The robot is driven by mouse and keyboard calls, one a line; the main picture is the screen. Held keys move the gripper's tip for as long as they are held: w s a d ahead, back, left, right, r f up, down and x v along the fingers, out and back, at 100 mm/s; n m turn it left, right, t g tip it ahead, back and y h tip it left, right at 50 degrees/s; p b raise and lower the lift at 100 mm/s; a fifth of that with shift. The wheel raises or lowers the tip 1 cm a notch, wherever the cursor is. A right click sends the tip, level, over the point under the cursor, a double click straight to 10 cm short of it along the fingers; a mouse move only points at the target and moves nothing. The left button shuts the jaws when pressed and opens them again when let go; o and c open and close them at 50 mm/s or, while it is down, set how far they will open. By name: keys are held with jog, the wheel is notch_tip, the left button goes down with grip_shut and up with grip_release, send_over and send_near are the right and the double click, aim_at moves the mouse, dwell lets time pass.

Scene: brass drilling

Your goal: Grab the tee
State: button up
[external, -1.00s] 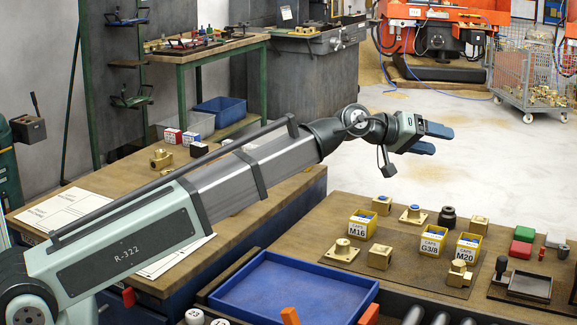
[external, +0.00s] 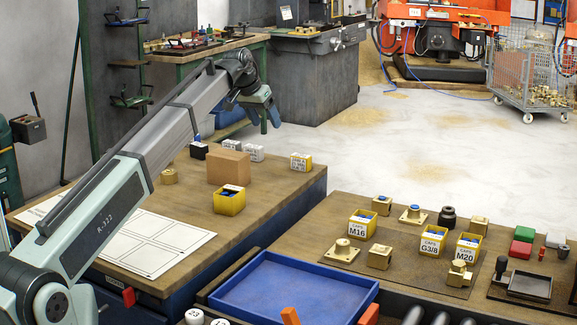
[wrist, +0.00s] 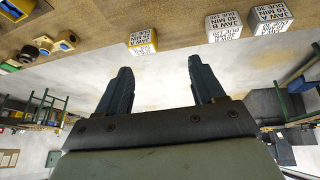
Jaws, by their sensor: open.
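My gripper (external: 265,117) is over the far part of the left bench, tilted down, with its blue-grey fingers apart. In the wrist view the fingers (wrist: 162,85) are open with nothing between them. I cannot tell for certain which brass fitting is the tee. A brass block with a round projecting part (external: 459,273) on the right bench looks most like one. Other brass fittings there are a flanged piece (external: 343,250) and a plain block (external: 379,257). A small brass piece (external: 168,176) sits on the left bench beside my arm. My gripper touches none of them.
The left bench holds a cardboard box (external: 228,167), a yellow bin (external: 230,203), a yellow-and-white labelled block (external: 301,162) and paper sheets (external: 150,238). Labelled yellow bins (external: 362,224) stand on the right bench. A blue tray (external: 292,290) is empty. Floor lies between bench and machines.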

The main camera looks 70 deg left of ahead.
jog(key=s+a+g+h, duration=0.15)
jog(key=s+a, duration=0.35)
jog(key=s, duration=0.5)
jog(key=s+a+n+g, duration=0.1)
jog(key=s+a+g, duration=0.1)
jog(key=s+a, duration=0.55)
jog(key=s+a+g+h, duration=0.1)
jog(key=s+a, duration=0.2)
jog(key=s, duration=0.9)
notch_tip(320, 180, down, 8)
jog(key=shift+w+a+f, duration=0.1)
jog(key=shift+w+a, duration=0.05)
jog(key=shift+s+f, duration=0.2)
jog(key=shift+f, duration=2.35)
grip_shut()
